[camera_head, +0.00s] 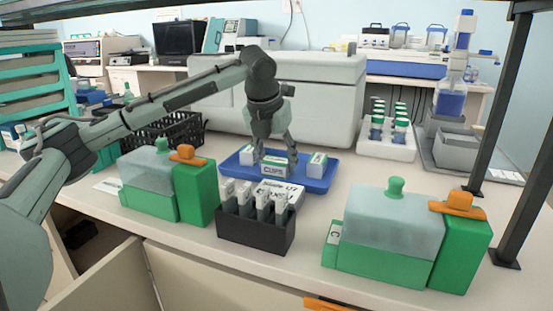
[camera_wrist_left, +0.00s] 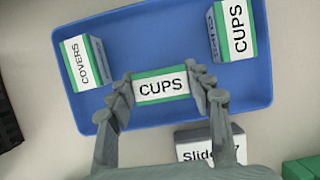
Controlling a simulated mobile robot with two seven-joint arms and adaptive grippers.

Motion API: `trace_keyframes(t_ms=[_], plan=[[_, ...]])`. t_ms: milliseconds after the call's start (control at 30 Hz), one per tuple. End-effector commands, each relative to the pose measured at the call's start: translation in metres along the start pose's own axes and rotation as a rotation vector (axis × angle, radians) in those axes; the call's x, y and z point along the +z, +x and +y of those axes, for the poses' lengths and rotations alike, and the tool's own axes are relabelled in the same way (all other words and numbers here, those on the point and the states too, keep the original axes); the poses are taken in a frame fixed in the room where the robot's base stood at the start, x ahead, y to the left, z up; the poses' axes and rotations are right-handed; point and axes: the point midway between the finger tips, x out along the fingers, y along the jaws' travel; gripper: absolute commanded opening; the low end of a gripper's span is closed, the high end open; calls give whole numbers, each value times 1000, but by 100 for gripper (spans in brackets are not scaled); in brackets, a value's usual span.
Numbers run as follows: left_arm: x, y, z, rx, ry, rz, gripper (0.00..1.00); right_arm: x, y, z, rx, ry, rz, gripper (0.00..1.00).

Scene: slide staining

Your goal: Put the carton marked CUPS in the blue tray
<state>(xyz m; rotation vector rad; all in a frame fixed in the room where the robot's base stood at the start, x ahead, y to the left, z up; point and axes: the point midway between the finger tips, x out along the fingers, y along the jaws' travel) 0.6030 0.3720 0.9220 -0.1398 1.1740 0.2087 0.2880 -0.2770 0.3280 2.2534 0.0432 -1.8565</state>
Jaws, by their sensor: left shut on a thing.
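My left gripper (camera_head: 275,163) points down over the blue tray (camera_head: 317,186) and is shut on a white and green carton marked CUPS (camera_head: 273,171). In the left wrist view this carton (camera_wrist_left: 160,87) sits level between the two fingers (camera_wrist_left: 161,82), inside the outline of the tray (camera_wrist_left: 150,40). I cannot tell whether its underside touches the tray floor. A second carton marked CUPS (camera_wrist_left: 232,30) stands at the tray's right side, and a carton marked COVERS (camera_wrist_left: 84,62) at its left. My right gripper is not in view.
Green staining boxes stand left (camera_head: 150,183) and right (camera_head: 390,232). A white rack of tubes (camera_head: 386,142) is at back right. A large grey-white machine (camera_head: 325,95) stands behind.

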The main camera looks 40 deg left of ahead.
Motion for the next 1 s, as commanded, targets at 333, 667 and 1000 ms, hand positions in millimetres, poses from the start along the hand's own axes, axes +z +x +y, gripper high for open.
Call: trace_keyframes(t_ms=[333, 667, 1000], plan=[[0, 0, 0, 0, 0, 0, 72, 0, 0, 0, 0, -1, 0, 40], [0, -2, 0, -1, 0, -2, 72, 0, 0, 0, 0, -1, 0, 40], [1, -53, -1, -2, 1, -4, 72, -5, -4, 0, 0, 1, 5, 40]])
